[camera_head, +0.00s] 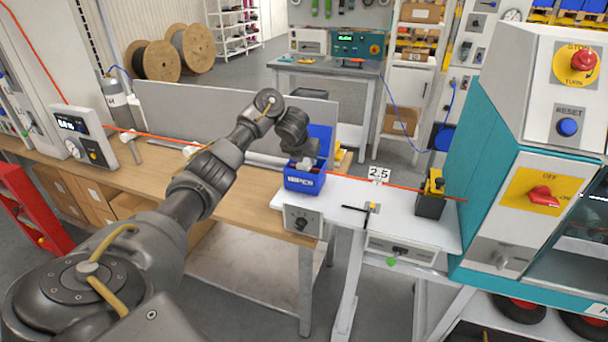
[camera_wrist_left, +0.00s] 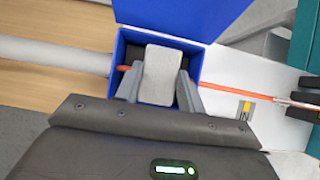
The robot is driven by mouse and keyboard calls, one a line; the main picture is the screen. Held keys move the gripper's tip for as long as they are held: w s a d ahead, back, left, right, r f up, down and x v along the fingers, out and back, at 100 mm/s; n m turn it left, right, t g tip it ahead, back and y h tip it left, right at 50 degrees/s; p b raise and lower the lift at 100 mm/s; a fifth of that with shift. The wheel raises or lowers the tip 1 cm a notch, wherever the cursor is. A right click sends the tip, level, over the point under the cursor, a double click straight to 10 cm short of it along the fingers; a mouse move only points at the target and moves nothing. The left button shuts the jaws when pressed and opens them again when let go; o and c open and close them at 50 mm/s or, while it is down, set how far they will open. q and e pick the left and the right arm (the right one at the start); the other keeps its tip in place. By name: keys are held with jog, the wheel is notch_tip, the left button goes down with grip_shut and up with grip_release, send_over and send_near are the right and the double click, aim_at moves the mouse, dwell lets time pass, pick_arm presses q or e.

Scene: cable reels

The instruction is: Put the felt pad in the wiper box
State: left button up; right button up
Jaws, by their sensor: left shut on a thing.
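The blue wiper box (camera_head: 304,183) stands on the white bench at the joint with the wooden one, its blue lid (camera_head: 321,138) raised behind it. The box (camera_wrist_left: 122,48) and its lid (camera_wrist_left: 185,14) also show in the left wrist view. My left gripper (camera_head: 305,163) points down at the box's open top. In the left wrist view it is shut on the light grey felt pad (camera_wrist_left: 159,75), with a finger on each side. The pad appears over or within the box opening; its exact depth is unclear. My right gripper is not in view.
An orange-red cable (camera_head: 345,179) runs along the benches past the box to a black and yellow block (camera_head: 431,196). A grey panel (camera_head: 220,115) stands behind the wooden bench. A teal machine (camera_head: 500,150) stands at the right. The wooden bench left of the box is mostly clear.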

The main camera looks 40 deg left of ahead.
aim_at(305, 167)
pick_arm(q)
jog(key=shift+f, duration=0.15)
notch_tip(305, 167, down, 3)
jog(key=shift+w+a+f, duration=0.1)
jog(key=shift+a, duration=0.05)
jog(key=shift+f, duration=0.1)
jog(key=o, duration=0.7)
jog(key=shift+c, duration=0.2)
